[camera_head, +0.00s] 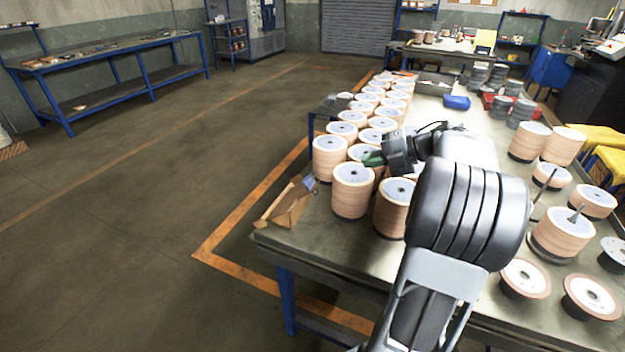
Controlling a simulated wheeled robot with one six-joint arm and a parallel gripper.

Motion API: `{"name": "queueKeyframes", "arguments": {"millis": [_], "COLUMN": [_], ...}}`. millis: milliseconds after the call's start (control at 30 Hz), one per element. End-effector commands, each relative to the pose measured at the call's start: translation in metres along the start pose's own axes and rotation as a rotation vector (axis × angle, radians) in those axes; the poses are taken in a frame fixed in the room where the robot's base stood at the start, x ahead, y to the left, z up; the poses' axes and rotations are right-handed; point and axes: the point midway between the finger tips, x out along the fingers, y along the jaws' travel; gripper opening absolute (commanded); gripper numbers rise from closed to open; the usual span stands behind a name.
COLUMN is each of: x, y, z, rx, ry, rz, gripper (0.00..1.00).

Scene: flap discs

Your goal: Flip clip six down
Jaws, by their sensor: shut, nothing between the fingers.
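Stacks of tan flap discs with pale round tops stand in rows on the table; one stack (352,190) is at the near left corner. My gripper (372,158) is at the end of my dark arm, among the front stacks and pointing left. Its greenish fingers appear shut and empty, close above or beside the stack tops; I cannot tell whether they touch one. No clip can be made out at this size, so I cannot tell which is clip six or how it lies. My arm hides part of the middle of the table.
The grey table (330,242) has bare surface at its front edge. An open cardboard box (288,205) is at its left corner. More disc stacks (562,232) and loose discs (590,296) stand at right. A blue bin (456,102) lies farther back. The floor at left is clear.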

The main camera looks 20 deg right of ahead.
Motion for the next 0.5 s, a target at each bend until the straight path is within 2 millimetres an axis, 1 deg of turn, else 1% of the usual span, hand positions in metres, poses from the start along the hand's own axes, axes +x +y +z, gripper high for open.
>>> {"name": "queueKeyframes", "arguments": {"millis": [367,500], "x": [0.0013,0.0077], "y": [0.001,0.0011], "z": [-0.002,-0.0023], "rx": [0.004,0.004], "ry": [0.014,0.016], "rz": [0.004,0.004], "gripper": [0.0,0.0]}}
